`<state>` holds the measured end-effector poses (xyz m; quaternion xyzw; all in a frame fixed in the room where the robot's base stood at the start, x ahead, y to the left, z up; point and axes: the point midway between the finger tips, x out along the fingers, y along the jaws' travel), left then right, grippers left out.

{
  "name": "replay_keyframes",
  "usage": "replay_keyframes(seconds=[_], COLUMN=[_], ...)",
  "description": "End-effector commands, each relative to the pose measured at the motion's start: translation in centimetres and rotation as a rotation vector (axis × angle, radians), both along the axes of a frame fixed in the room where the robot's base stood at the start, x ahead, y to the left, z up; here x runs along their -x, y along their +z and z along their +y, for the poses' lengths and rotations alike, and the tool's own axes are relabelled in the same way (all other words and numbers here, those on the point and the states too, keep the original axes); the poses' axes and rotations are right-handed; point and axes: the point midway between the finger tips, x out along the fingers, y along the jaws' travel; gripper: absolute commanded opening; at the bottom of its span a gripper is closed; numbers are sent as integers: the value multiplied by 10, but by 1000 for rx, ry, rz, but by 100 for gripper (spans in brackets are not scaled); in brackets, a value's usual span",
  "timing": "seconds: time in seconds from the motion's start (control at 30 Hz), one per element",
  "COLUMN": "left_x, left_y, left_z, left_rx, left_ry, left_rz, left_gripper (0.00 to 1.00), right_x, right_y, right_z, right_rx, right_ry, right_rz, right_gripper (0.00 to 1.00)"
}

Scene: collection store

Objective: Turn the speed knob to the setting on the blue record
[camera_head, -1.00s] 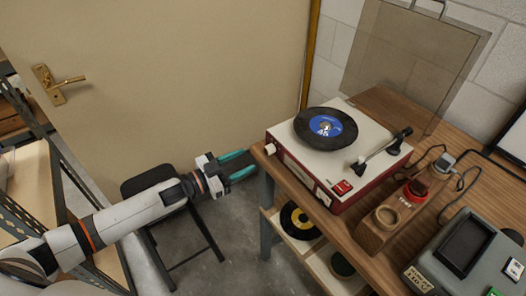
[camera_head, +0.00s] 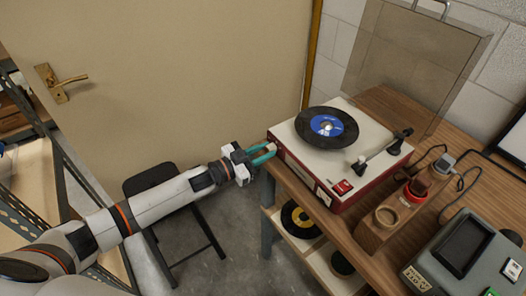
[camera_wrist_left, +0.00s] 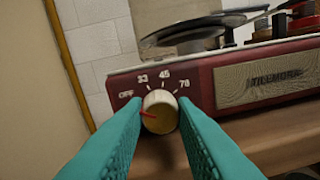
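The speed knob (camera_wrist_left: 160,112) is a pale round dial on the red front panel (camera_wrist_left: 212,88) of the record player. Its red pointer points left, nearest OFF; 33, 45 and 78 are printed around its top. My left gripper (camera_head: 269,154) reaches it from the front left. In the left wrist view its teal fingers (camera_wrist_left: 160,116) stand on both sides of the knob, seemingly touching it. The blue-labelled record (camera_head: 327,126) lies on the player (camera_head: 378,172); its label print is too small to read now. My right gripper is not in view.
The player stands on a wooden table (camera_head: 388,100). A wooden block with a red cup (camera_head: 416,189) and a grey device (camera_head: 465,250) lie to the right. A black stool (camera_head: 150,178) is below my left arm. A yellow-labelled record (camera_head: 299,221) is on the lower shelf.

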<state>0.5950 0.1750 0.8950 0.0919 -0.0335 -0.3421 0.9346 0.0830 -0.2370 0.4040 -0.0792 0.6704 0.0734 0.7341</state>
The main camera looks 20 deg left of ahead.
Motion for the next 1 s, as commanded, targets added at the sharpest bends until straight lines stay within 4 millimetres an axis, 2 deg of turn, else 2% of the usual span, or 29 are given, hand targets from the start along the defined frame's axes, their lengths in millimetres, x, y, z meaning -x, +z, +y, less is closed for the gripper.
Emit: replay_keyframes(seconds=[0.47,1.0], left_x=[0,1], left_y=[0,0], left_z=[0,-1], left_rx=[-69,-437], left_ry=[0,0], left_rz=[-54,-343], left_gripper=[2,2], right_x=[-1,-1], right_y=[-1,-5], right_z=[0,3], right_rx=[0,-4], right_ry=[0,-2], right_rz=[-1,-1], right_gripper=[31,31])
